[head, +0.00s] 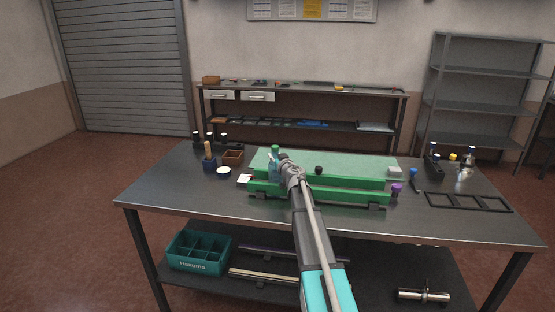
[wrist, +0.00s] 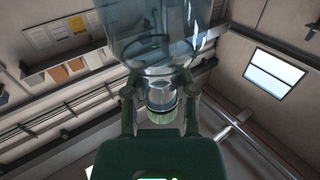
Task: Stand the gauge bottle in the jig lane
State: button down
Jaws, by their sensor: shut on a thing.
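The gauge bottle (head: 274,168), clear bluish with a green cap, is at the left end of the green jig (head: 345,168). My gripper (head: 283,164) is shut on it from the right. In the head view the bottle looks roughly upright with its cap on top. In the wrist view the clear bottle (wrist: 160,45) fills the upper middle, between the two fingers of my gripper (wrist: 160,88). The head view does not show whether the bottle's base touches the jig; the jig lane is partly hidden by my arm.
A brown box (head: 233,157), a white round dish (head: 223,170) and a wooden-handled tool (head: 209,153) stand left of the jig. A purple-capped item (head: 396,190), a blue-topped item (head: 413,174) and a black frame (head: 468,202) are to the right. The front tabletop is clear.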

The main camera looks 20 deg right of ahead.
jog(key=shift+f, duration=0.15)
jog(key=shift+c, duration=2.2)
grip_release()
jog(key=shift+r, duration=0.2)
jog(key=s, duration=1.2)
jog(key=shift+a, duration=0.1)
